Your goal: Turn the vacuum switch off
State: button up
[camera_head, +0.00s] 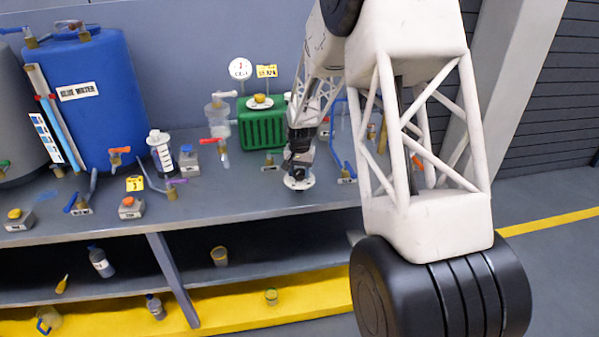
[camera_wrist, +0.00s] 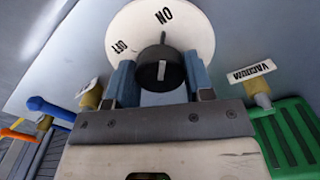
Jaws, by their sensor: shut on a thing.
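The vacuum switch is a black knob (camera_wrist: 158,68) on a round white dial (camera_wrist: 205,30), marked ON at the top and OFF at the upper left in the wrist view. The knob's small tip points up towards ON. My gripper (camera_wrist: 160,78) has one blue-grey finger on each side of the knob and is shut on it. In the head view the white dial (camera_head: 298,182) lies on the bench under my gripper (camera_head: 298,168), which hides most of the knob. A VACUUM label (camera_wrist: 251,72) stands right of the dial in the wrist view.
A green ribbed unit (camera_head: 262,128) stands behind my gripper, with a pressure gauge (camera_head: 240,69) above it. Handled valves stand close by, including a red one (camera_head: 218,146) to the left and a blue one (camera_head: 344,165) to the right. A large blue tank (camera_head: 90,110) is farther left.

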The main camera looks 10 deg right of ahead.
jog(key=shift+n, duration=0.5)
jog(key=n, duration=0.2)
jog(key=shift+n, duration=0.4)
jog(key=n, duration=0.8)
jog(key=shift+n, duration=2.1)
jog(key=o, duration=0.9)
jog(key=shift+o, duration=0.2)
jog(key=shift+r, duration=0.1)
